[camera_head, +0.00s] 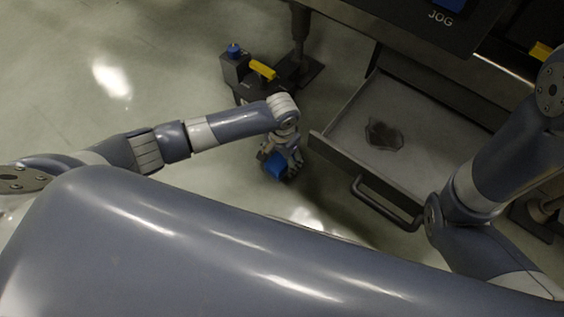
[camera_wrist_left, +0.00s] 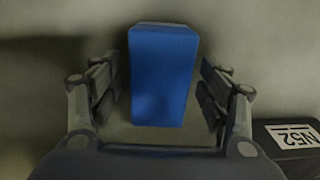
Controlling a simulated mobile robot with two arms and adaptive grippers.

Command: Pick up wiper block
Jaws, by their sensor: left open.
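The wiper block is a blue rectangular block (camera_wrist_left: 162,75). In the left wrist view it stands between the two fingers of my left gripper (camera_wrist_left: 160,95), with a gap visible on each side. The gripper is open around it. In the head view the blue block (camera_head: 276,165) shows at the end of my left arm, by the left gripper (camera_head: 279,160), low over the floor. The gripper partly hides the block there. My right arm comes in from the right, and I cannot make out its gripper.
An open grey drawer (camera_head: 345,115) with a handle is right of my left gripper, and a dark crumpled cloth (camera_head: 384,134) lies in it. A dark container with a blue cap (camera_head: 234,62) and a yellow-handled object (camera_head: 262,70) stand behind. The floor at left is clear.

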